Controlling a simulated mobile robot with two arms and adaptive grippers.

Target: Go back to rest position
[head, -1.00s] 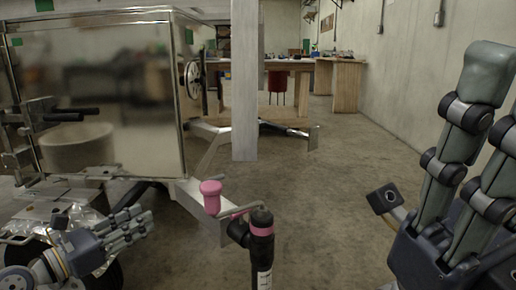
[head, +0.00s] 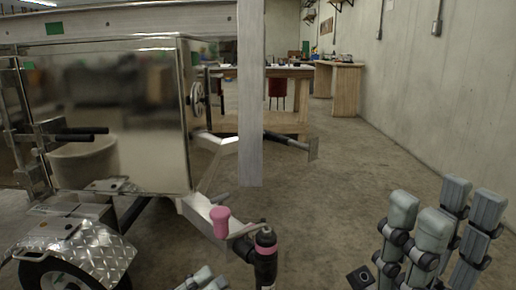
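My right gripper (head: 432,232), a grey hand with several jointed fingers, stands at the lower right. Its fingers point up, extended and apart, with nothing between them; its palm is cut off by the bottom edge. My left gripper (head: 203,281) shows only as a few grey fingers at the bottom edge, so its grip is hidden. The shiny aluminium trailer (head: 125,140) fills the left side. Both hands look clear of it.
A pink knob (head: 220,221) and a black post with a pink band (head: 265,258) stand at the trailer's front, close to my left fingers. A grey upright beam (head: 250,100) hangs in view mid-picture. Workbenches (head: 337,85) stand far back. The concrete floor (head: 345,185) is clear to the right wall.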

